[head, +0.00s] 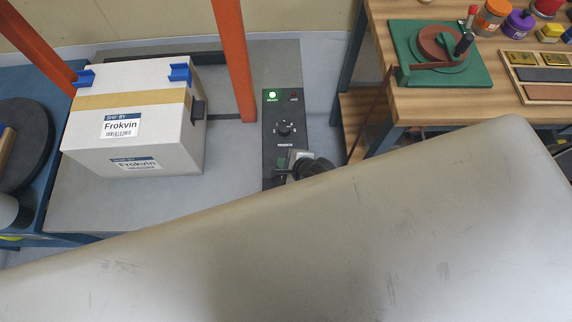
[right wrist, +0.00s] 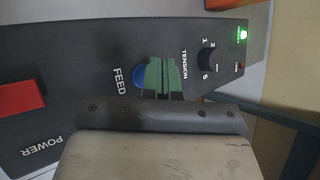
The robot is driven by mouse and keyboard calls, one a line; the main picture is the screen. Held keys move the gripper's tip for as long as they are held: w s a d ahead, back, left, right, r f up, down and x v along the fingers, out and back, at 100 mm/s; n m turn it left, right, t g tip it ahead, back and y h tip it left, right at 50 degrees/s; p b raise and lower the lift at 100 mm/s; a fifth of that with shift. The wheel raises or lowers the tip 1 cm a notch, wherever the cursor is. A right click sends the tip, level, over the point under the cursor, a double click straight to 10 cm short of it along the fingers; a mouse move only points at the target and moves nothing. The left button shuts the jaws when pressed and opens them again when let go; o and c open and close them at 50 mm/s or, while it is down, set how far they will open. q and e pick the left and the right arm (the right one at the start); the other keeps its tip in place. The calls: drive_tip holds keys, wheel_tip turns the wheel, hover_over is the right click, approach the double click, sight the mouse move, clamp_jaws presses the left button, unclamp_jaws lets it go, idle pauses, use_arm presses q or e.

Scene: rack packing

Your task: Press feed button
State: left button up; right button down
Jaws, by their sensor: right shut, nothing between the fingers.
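The black control panel (head: 269,150) stands at the middle of the head view. In the right wrist view, the round blue feed button (right wrist: 138,77) sits beside the label FEED on the same panel. My right gripper (right wrist: 164,72), with green fingertips, is shut and empty over the panel. Its fingers overlap the button's right side and hide part of it. I cannot tell whether they touch it. In the head view my right gripper (head: 298,157) is at the panel's near end, where the button is hidden. My left gripper is not in view.
The panel also carries a tension knob (right wrist: 208,59), a lit green lamp (right wrist: 243,35) and a red power switch (right wrist: 20,97). A taped white box (head: 85,140) stands left of the panel, past an orange post (head: 236,60). A wooden table (head: 440,103) stands right.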

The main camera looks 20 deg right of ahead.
drive_tip(key=shift+f, duration=0.1)
idle(0.7)
drive_tip(key=shift+f, duration=0.3)
drive_tip(key=shift+f, duration=0.45)
idle(0.6)
drive_tip(key=shift+r, duration=0.1)
drive_tip(key=shift+r+p, duration=0.75)
drive_tip(key=shift+p, duration=0.05)
wheel_tip(320, 180, up, 5)
drive_tip(key=p, duration=0.5)
drive_tip(key=shift+p, duration=0.3)
idle(0.7)
